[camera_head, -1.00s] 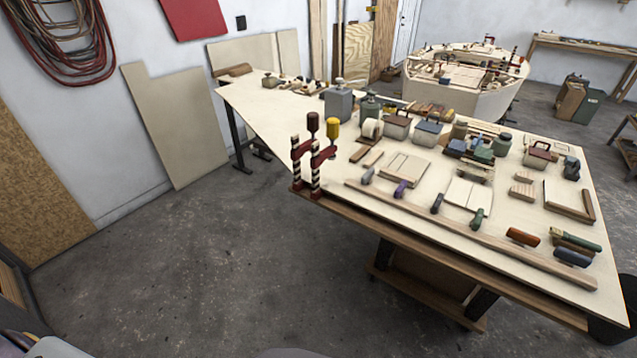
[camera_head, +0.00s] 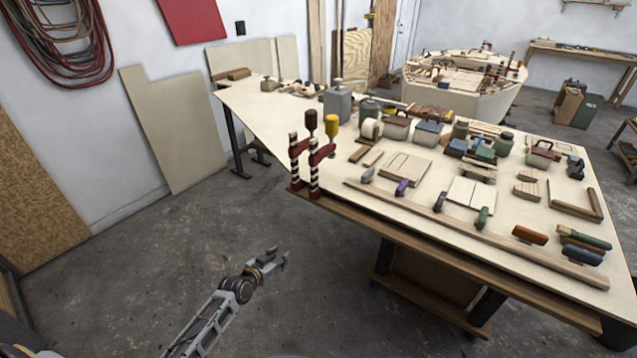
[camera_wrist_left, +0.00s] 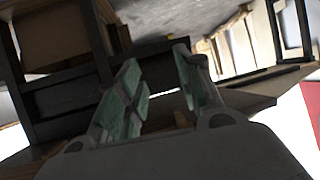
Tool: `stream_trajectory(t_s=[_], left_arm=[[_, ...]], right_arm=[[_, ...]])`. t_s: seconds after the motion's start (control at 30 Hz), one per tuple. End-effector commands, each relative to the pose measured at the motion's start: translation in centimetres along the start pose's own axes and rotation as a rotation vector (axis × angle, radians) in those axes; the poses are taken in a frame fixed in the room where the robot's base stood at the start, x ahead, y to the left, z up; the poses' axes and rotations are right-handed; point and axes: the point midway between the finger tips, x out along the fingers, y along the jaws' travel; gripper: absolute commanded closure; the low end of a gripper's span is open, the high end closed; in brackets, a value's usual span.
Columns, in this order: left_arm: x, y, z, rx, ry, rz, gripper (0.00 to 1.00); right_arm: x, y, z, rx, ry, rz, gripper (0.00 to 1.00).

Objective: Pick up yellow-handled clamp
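The yellow-handled clamp (camera_head: 315,166) stands upright at the near left edge of the workbench (camera_head: 272,118) in the head view. It has a yellow grip (camera_head: 332,123) on top, a dark red arm and a striped bar. A similar clamp with a brown handle (camera_head: 310,120) stands close to its left. My left gripper (camera_head: 280,258) is over the floor, in front of and below the bench edge, well apart from both clamps. In the left wrist view its two green-padded fingers (camera_wrist_left: 157,95) are spread with nothing between them. My right gripper is not in view.
The bench top holds tins, wood pieces, small planes and a long wooden strip (camera_head: 470,232) along its near edge. The bench edge and legs lie right of my left arm. Concrete floor (camera_head: 150,270) on the left is free. A boat hull (camera_head: 460,90) stands behind.

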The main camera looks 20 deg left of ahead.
Motion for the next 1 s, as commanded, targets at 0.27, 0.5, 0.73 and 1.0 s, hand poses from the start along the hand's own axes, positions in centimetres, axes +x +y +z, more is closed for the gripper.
stream_trajectory(t_s=[0.27,0.5,0.73,1.0], left_arm=[[-2.5,1.6,-12.1,0.006,0.209,0.065,0.64],[-6.5,3.8,-20.9,0.023,0.368,0.131,0.64],[-8.9,5.0,-24.7,0.036,0.442,0.166,0.64],[-9.1,5.1,-25.1,0.036,0.448,0.169,0.64]], right_arm=[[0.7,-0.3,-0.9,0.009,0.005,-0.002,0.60],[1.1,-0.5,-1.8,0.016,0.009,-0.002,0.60],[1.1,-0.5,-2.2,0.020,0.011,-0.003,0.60],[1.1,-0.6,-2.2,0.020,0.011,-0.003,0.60]])
